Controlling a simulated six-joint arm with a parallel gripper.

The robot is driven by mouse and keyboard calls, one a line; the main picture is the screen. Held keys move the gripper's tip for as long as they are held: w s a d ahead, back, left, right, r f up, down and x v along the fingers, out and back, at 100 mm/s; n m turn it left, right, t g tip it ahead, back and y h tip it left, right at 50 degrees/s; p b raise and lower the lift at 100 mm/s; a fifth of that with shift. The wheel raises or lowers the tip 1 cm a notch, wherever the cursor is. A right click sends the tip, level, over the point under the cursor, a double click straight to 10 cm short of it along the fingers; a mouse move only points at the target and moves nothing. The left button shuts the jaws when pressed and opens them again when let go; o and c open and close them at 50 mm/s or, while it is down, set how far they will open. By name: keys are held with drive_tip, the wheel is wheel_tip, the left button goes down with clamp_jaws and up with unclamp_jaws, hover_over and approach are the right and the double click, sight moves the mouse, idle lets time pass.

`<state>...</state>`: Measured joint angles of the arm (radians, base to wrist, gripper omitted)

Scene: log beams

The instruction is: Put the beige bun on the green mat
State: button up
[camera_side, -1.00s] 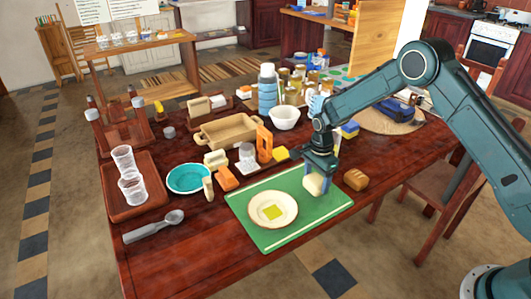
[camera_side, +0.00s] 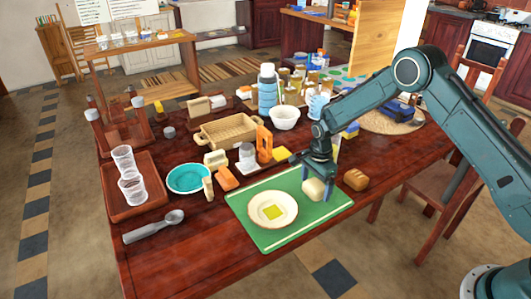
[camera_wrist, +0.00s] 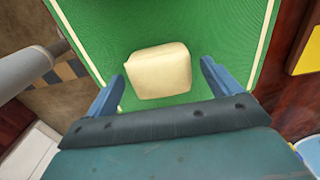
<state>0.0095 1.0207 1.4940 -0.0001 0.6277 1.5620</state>
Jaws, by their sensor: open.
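The beige bun (camera_side: 313,189) rests on the green mat (camera_side: 322,212), near the mat's right back part. In the wrist view the bun (camera_wrist: 158,71) lies on the green surface (camera_wrist: 215,30) ahead of the fingers, with green showing on both sides of it. My gripper (camera_side: 318,176) is just above and behind the bun in the side view, its fingers spread. In the wrist view my gripper (camera_wrist: 163,82) has one blue finger on each side of the bun, both apart from it.
A brown loaf (camera_side: 355,180) lies right of the mat. An orange block (camera_side: 227,178), a teal plate (camera_side: 188,178) and a white bowl (camera_side: 285,117) stand farther back. The mat's front right is clear.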

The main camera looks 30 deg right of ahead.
drive_tip(key=shift+r, duration=0.1)
wheel_tip(320, 180, up, 12)
idle(0.8)
drive_tip(key=shift+r, duration=0.1)
idle(0.3)
wheel_tip(320, 180, up, 12)
drive_tip(key=n+t, duration=0.1)
drive_tip(key=n, duration=0.3)
hover_over(316, 182)
drive_tip(key=s, duration=0.6)
drive_tip(key=s+r+n+t, duration=0.2)
drive_tip(key=s+r+n, duration=0.2)
drive_tip(key=s+r, duration=0.4)
drive_tip(key=s+r+n+t, duration=0.2)
drive_tip(key=s+n, duration=0.8)
drive_tip(key=s, duration=1.1)
drive_tip(key=shift+s+a+r+t, duration=0.3)
drive_tip(key=shift+s+r, duration=0.05)
drive_tip(key=shift+r, duration=0.15)
